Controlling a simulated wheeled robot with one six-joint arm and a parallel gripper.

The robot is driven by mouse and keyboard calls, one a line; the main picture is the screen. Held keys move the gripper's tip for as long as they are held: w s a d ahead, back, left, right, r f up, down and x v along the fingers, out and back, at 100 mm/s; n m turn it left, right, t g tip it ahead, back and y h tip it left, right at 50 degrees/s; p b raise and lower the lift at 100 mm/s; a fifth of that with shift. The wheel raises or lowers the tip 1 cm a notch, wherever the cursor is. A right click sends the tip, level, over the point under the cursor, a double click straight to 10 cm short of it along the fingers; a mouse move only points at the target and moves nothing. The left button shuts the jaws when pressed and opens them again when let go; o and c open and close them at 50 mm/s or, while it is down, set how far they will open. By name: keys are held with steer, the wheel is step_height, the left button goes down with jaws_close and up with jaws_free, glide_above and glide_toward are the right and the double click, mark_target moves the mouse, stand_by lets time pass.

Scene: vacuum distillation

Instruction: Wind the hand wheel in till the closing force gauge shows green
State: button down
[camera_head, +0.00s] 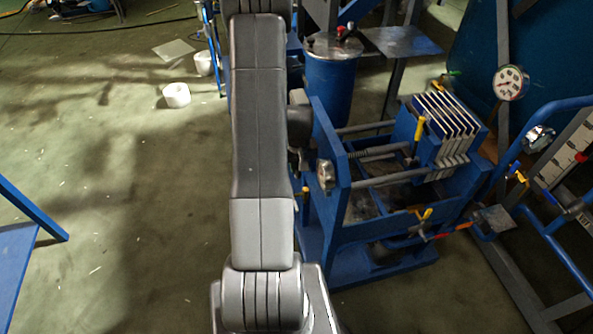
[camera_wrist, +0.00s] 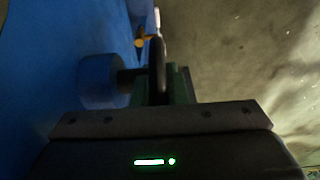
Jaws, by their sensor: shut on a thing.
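The hand wheel (camera_wrist: 158,66) shows nearly edge-on in the wrist view, as a thin dark rim beside a blue round boss (camera_wrist: 100,80) and short dark shaft. My gripper (camera_wrist: 165,88) is shut on its rim. In the head view my arm hides the gripper and most of the wheel side of the blue press frame (camera_head: 335,195). A small round gauge (camera_head: 325,175) sits on the frame's near end plate; its face is too small and oblique to read. I cannot tell any green on it.
Pale filter plates (camera_head: 448,115) stand packed on the press's rods. A larger white dial (camera_head: 511,82) is at the back right. A blue drum (camera_head: 331,80) stands behind the press. Open floor (camera_head: 130,200) lies left, with a white roll (camera_head: 176,95).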

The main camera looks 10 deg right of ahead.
steer(key=shift+f+t+b, duration=0.2)
steer(key=shift+t+b, duration=0.2)
steer(key=shift+b, duration=0.25)
steer(key=shift+r, duration=0.2)
steer(key=c, duration=1.4)
jaws_free()
steer(key=shift+c, duration=0.2)
steer(key=shift+r, duration=0.1)
steer(key=v, duration=1.3)
steer(key=shift+s+r, duration=0.25)
